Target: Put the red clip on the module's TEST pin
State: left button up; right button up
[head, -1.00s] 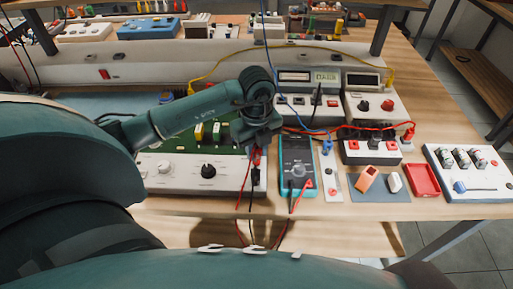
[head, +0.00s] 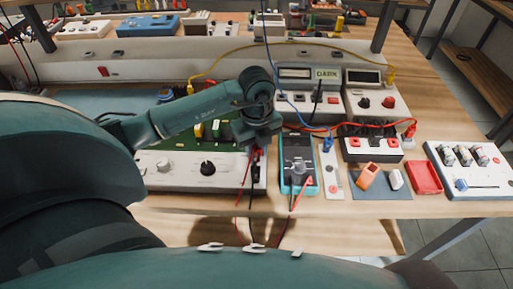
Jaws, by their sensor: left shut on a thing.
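My left gripper (head: 257,144) is shut and points down over the right end of the module, a green circuit board (head: 185,138) with a white front panel (head: 180,170). The red clip (head: 257,153) shows just under its fingers, with a red lead (head: 243,185) hanging past the table's front edge. My arm and gripper cover part of the board. I cannot make out the TEST pin, nor whether the clip touches anything. My right gripper is not in view.
A teal multimeter (head: 298,165) stands close right of the module. Beyond it are a white strip with a blue clip (head: 328,145), a grey mat (head: 382,192) with an orange block (head: 367,175), and a red tray (head: 425,177). Instruments (head: 310,88) with loose cables stand behind.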

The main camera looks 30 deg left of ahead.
pick_arm(q)
jog(key=o, duration=0.8)
jog(key=shift+o, duration=0.6)
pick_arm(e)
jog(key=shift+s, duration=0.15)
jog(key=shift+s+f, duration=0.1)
pick_arm(q)
notch_tip(320, 180, up, 13)
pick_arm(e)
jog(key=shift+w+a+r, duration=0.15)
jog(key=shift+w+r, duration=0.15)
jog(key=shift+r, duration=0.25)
pick_arm(q)
jog(key=shift+s, duration=0.1)
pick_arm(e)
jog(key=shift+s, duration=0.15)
